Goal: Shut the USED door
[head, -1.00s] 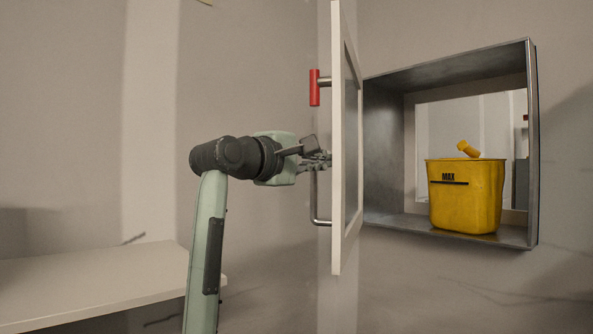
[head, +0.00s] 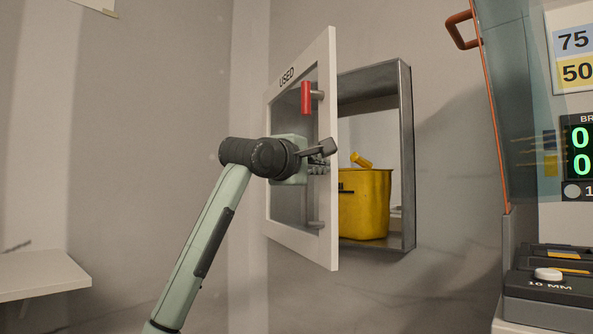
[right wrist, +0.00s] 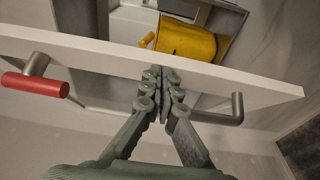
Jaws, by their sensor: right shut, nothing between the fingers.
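The USED door (head: 328,205) is white-framed with a clear pane and hangs partly open on the left of a metal wall hatch (head: 408,160). It carries a red-gripped latch handle (head: 306,98) and a metal bar handle, mostly hidden behind my arm in the head view. My right gripper (head: 326,152) is shut and empty at the door's outer face, near its free edge. In the right wrist view the fingertips (right wrist: 162,75) are at the door edge (right wrist: 215,75), beside the bar handle (right wrist: 237,108); contact cannot be told. My left gripper is not in view.
A yellow bin (head: 364,205) stands inside the hatch behind the door. A bench machine with an orange-edged glass sash (head: 492,130) and a green display stands at the right. A pale shelf (head: 40,274) is at the lower left.

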